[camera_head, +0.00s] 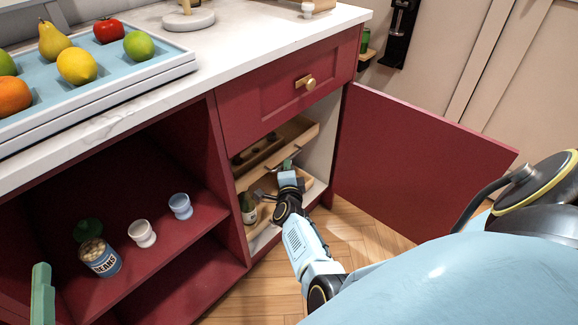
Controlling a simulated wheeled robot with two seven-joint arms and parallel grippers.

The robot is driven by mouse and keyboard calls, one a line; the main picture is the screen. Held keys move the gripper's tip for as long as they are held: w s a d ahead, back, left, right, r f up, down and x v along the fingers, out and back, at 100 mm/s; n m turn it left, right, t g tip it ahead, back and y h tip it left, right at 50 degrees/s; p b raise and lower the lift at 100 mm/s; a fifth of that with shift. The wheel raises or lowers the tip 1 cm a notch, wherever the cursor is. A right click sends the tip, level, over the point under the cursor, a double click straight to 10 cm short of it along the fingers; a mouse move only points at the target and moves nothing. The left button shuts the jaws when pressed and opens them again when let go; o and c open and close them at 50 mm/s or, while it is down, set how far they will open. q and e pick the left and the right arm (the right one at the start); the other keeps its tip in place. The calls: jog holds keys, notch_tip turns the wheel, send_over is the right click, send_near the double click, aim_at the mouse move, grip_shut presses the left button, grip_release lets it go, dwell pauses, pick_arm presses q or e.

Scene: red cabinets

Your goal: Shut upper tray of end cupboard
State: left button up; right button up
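The end cupboard stands under the counter's right end, with its red door (415,165) swung wide open to the right. Inside, the wooden upper tray (306,134) sits below the drawer, with several small dark items in it. A lower tray (310,190) lies beneath it, holding a bottle (248,208) and other items partly hidden by my arm. My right gripper (287,166) is at the cupboard opening, close to the upper tray's front; contact and finger gap are unclear. Of my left gripper (42,295), only a green finger shows at the lower left edge.
A closed red drawer (285,90) with a brass knob is above the trays. The open shelf to the left holds a beans jar (100,257), a white cup (142,233) and a blue cup (180,206). A fruit tray (150,69) sits on the counter. Wooden floor lies below.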

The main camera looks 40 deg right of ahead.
pick_arm(q)
jog(key=s+a+f+g+y+p, duration=0.2)
jog(key=s+f+g, duration=0.1)
jog(key=f+g, duration=0.2)
jog(key=s+a+f+g+y+p, duration=0.1)
jog(key=s+a+f+g+y, duration=0.1)
jog(key=f+g, duration=0.4)
notch_tip(320, 180, down, 4)
jog(key=shift+s+a+r+n+p, duration=0.1)
jog(key=shift+s+a+n+p, duration=0.25)
jog(key=shift+s+p, duration=0.1)
pick_arm(e)
jog(key=v, duration=0.9)
jog(key=shift+s+r, duration=0.1)
